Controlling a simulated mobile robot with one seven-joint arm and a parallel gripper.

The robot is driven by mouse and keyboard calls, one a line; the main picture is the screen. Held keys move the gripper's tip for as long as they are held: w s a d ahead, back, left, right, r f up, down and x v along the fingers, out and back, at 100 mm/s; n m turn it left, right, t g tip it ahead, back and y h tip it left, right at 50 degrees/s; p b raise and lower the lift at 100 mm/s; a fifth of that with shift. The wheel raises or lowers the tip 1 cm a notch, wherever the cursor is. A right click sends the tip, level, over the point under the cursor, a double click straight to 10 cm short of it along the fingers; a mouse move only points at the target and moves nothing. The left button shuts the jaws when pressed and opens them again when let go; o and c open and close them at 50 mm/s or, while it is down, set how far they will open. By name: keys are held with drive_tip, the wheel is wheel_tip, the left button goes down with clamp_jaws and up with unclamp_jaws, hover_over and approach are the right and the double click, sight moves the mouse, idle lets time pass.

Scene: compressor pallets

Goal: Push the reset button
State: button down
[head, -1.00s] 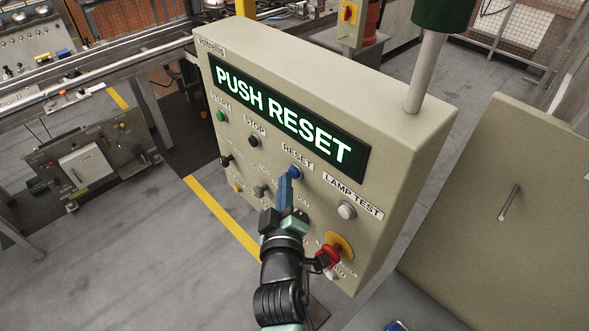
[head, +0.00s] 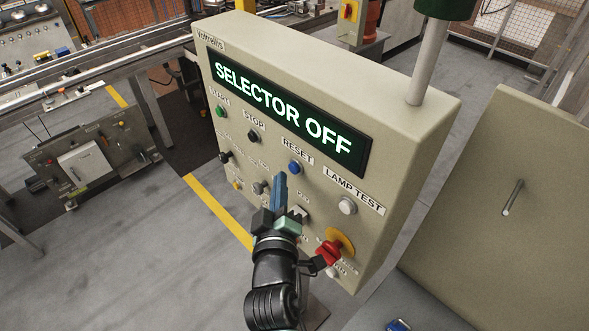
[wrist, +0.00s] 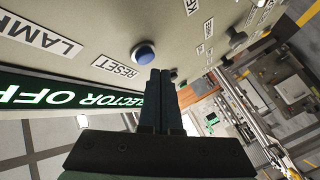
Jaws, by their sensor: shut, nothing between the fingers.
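The blue reset button (head: 295,168) sits on the beige control panel (head: 400,115) under its RESET label, right of the black stop button (head: 253,136). It also shows in the wrist view (wrist: 144,54), just left of my fingertips. My gripper (head: 280,177) is shut and empty. In the head view its fingertips are below and left of the blue button, apart from it.
A white lamp test button (head: 347,206) is to the right. A red switch on a yellow plate (head: 329,252) is low on the panel near my wrist. A green start button (head: 221,112) is at the left. Open floor lies left of the panel.

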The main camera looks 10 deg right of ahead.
drive_tip(key=shift+a, duration=0.1)
drive_tip(key=s+a+b, duration=0.1)
drive_tip(key=a+b, duration=0.1)
drive_tip(key=s+a+b, duration=0.2)
drive_tip(key=shift+s+a, duration=0.3)
drive_tip(key=shift+a, duration=0.1)
idle(0.9)
